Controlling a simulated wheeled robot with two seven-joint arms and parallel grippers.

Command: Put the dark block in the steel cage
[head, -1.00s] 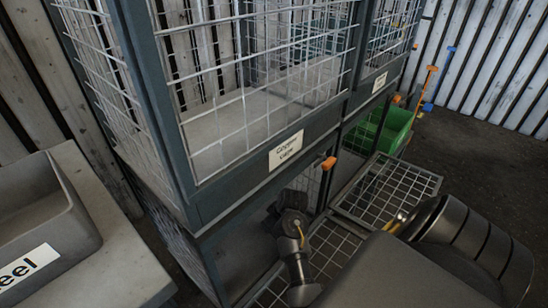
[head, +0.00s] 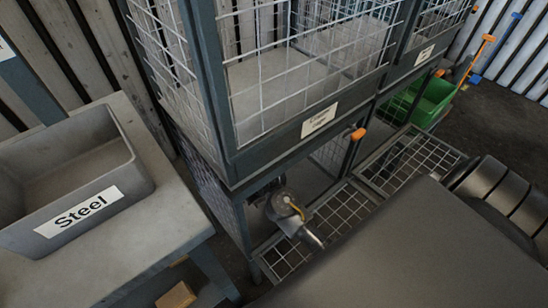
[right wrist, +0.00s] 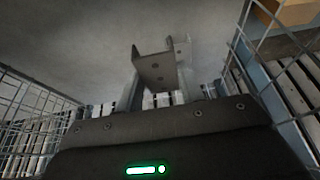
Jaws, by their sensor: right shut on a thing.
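My right gripper (right wrist: 160,75) is shut on a dark block (right wrist: 154,70), a piece with small holes in its face, held between the fingers in the right wrist view. In the head view my right wrist (head: 285,208) is low at the front of the lower compartment of the wire-mesh cages, and the fingers and block are hidden or too dark to make out. The lower compartment (head: 313,183) is open in front, with mesh doors folded down. The upper cage's label (head: 319,119) seems to read "Copper cage"; I see no label naming a steel cage. My left gripper is out of view.
A grey bin (head: 130,180) marked "Steel" stands on a bench (head: 150,235) at the left. A mesh panel (head: 410,160) lies low at the right, with a green crate (head: 432,100) behind it. An orange latch (head: 358,133) sticks out from the cage frame.

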